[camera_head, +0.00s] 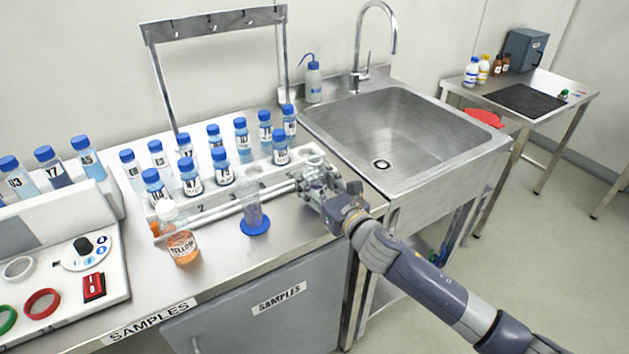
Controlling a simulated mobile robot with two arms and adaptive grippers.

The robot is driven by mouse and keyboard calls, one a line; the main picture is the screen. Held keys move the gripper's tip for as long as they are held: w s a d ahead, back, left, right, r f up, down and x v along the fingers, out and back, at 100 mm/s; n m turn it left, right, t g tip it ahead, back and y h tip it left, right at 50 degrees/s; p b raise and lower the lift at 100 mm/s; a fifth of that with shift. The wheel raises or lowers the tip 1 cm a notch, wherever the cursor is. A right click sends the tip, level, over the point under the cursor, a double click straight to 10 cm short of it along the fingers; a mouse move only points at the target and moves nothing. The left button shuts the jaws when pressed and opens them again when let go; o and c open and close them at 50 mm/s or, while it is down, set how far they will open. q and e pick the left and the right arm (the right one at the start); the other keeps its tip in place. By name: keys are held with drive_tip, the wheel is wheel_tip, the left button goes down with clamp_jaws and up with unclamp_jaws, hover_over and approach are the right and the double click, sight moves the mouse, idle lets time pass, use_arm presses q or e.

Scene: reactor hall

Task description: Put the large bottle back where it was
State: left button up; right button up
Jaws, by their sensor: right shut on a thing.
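My right gripper (312,183) reaches in from the lower right and is shut at the right end of the white sample rack (216,214). A wide bottle (182,245) labelled YELLOW, with orange liquid and a pale top, stands on the counter in front of the rack's left end. Several smaller blue-capped bottles (190,178) stand in the rack. My left gripper is not in view.
A clear cylinder on a blue base (255,226) stands on the counter left of the right gripper. The sink (400,130) lies to the right, with a wash bottle (314,82) behind. A white console (90,270) fills the left. Free counter shows in front of the cylinder.

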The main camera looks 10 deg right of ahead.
drive_tip(key=shift+f, duration=0.15)
drive_tip(key=o, duration=1.1)
drive_tip(key=shift+r, duration=0.3)
drive_tip(key=shift+s+d+f, duration=0.1)
drive_tip(key=shift+s+f, duration=0.1)
drive_tip(key=shift+s, duration=0.1)
drive_tip(key=shift+b+v, duration=0.75)
drive_tip(key=shift+v, duration=4.95)
drive_tip(key=shift+r, duration=0.1)
